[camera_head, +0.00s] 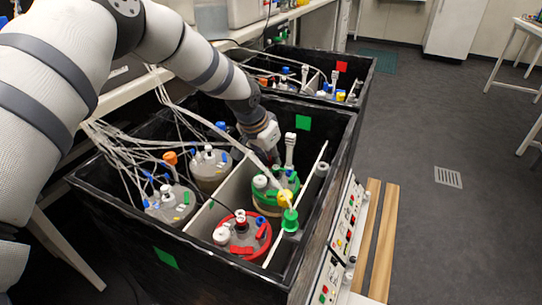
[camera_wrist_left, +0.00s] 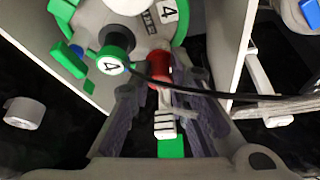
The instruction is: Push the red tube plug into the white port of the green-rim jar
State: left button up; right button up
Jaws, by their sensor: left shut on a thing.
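The green-rim jar (camera_head: 262,209) stands in the near black bin, behind the red-rim jar. In the left wrist view its grey lid, green rim (camera_wrist_left: 181,28) and a green cap marked 4 (camera_wrist_left: 115,48) show. My left gripper (camera_head: 272,152) reaches down over the back of this jar. In the wrist view the left gripper (camera_wrist_left: 157,90) is shut on the red tube plug (camera_wrist_left: 158,66), which lies between the fingertips by the lid's edge. A black tube runs right beside it. The white port under the plug is hidden, so I cannot tell whether they touch. My right gripper is not in view.
The red-rim jar (camera_head: 244,238) stands in front, and two more jars (camera_head: 170,203) stand left of a light divider. White tubes cross the bin (camera_head: 110,205). A white post (camera_head: 290,150) rises close to my gripper. A second bin (camera_head: 363,72) stands behind.

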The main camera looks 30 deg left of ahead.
pick_arm(q)
jog(key=shift+f, duration=0.15)
jog(key=o, duration=0.9)
jog(key=shift+c, duration=0.2)
jog(key=v, duration=1.2)
